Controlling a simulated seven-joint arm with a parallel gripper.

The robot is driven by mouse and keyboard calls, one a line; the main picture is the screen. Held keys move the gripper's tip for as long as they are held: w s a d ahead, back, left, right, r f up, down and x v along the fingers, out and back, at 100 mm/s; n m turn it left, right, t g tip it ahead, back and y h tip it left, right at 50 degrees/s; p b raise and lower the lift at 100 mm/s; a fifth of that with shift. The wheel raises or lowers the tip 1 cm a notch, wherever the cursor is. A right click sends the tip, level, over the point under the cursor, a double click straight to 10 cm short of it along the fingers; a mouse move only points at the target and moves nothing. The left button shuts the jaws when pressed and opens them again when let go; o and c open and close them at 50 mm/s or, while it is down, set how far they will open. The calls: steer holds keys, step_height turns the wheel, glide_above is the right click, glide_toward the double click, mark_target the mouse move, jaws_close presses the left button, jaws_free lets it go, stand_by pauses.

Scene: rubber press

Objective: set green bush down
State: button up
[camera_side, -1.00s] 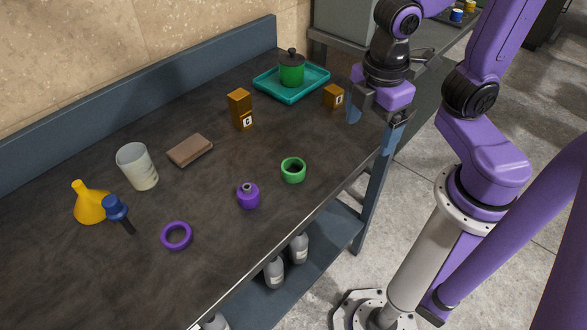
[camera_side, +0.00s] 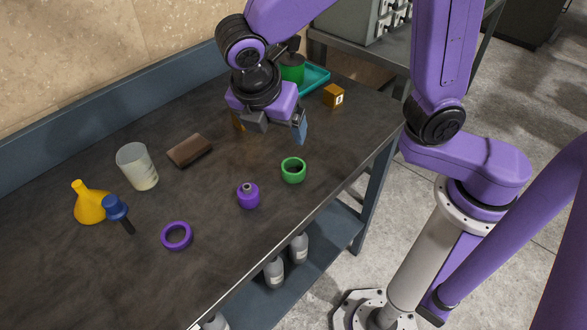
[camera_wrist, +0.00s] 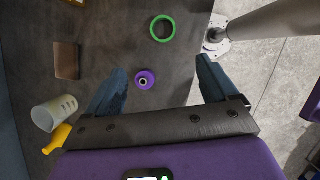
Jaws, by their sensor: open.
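The green bush (camera_side: 293,177), a short green ring, rests on the dark bench near its front edge. It also shows near the top of the wrist view (camera_wrist: 153,30). My gripper (camera_side: 277,128) is open and empty, above the bench and behind the bush in the side view. In the wrist view, the bush lies beyond my open gripper (camera_wrist: 160,68), apart from both fingers.
A purple part with a metal stem (camera_side: 248,197) stands left of the bush, with a purple ring (camera_side: 176,236) farther left. A brown block (camera_side: 189,150), white cup (camera_side: 137,167) and yellow funnel (camera_side: 90,204) stand left. A teal tray (camera_side: 317,78) is behind.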

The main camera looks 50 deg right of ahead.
steer(key=x, duration=1.2)
steer(key=shift+s+d+x, duration=0.1)
steer(key=shift+s+x, duration=0.05)
steer(key=shift+x, duration=1.15)
steer(key=shift+s+d+x, duration=0.1)
steer(key=shift+s+x, duration=0.05)
steer(key=shift+x, duration=1.2)
steer(key=c, duration=1.2)
steer(key=shift+r, duration=0.1)
steer(key=shift+r, duration=0.8)
steer(key=s+d+r, duration=0.5)
steer(key=s+r, duration=0.6)
steer(key=s, duration=0.2)
steer(key=shift+r, duration=0.2)
